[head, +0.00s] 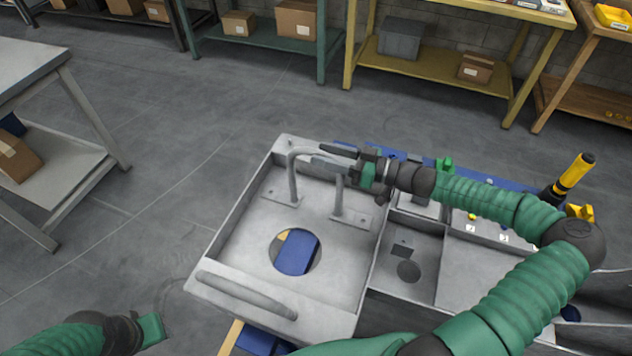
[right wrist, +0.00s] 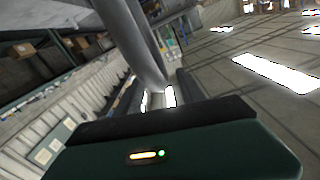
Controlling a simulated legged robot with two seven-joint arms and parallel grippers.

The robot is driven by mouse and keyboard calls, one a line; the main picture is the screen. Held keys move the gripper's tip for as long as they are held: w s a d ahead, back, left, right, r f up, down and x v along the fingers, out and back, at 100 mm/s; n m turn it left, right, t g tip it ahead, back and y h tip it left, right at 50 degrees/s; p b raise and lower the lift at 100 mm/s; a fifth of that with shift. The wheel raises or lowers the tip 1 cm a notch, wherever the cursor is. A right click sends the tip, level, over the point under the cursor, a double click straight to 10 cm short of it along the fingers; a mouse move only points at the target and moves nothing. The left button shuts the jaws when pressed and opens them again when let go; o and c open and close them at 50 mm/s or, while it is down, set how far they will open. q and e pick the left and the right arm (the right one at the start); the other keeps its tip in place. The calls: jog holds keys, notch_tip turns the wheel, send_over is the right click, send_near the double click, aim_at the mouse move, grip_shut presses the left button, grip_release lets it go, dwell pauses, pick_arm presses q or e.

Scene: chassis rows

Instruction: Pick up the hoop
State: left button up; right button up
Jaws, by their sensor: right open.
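The hoop (head: 293,180) is a grey bent tube standing upright on a grey metal chassis tray (head: 240,232). Its two legs end on small flat foot plates. My right gripper (head: 334,158) is open at the right part of the hoop's top bar, with its dark fingers on either side of it. In the right wrist view the hoop's grey tube (right wrist: 145,45) runs down to between the fingers (right wrist: 156,98); whether they touch it I cannot tell. My left gripper (head: 151,329) is low at the left, away from the tray, its fingers not clearly seen.
The tray has a round hole and a raised handle bar (head: 245,295) at its near edge. Compartments (head: 410,262) lie to its right, beneath my right arm. A yellow-and-black tool (head: 573,175) stands at the right. A grey table (head: 40,65) is at the left; floor between is clear.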

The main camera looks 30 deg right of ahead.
jog(key=x, duration=0.3)
jog(key=shift+f, duration=0.1)
jog(key=shift+c, duration=0.5)
jog(key=shift+c, duration=1.2)
grip_shut()
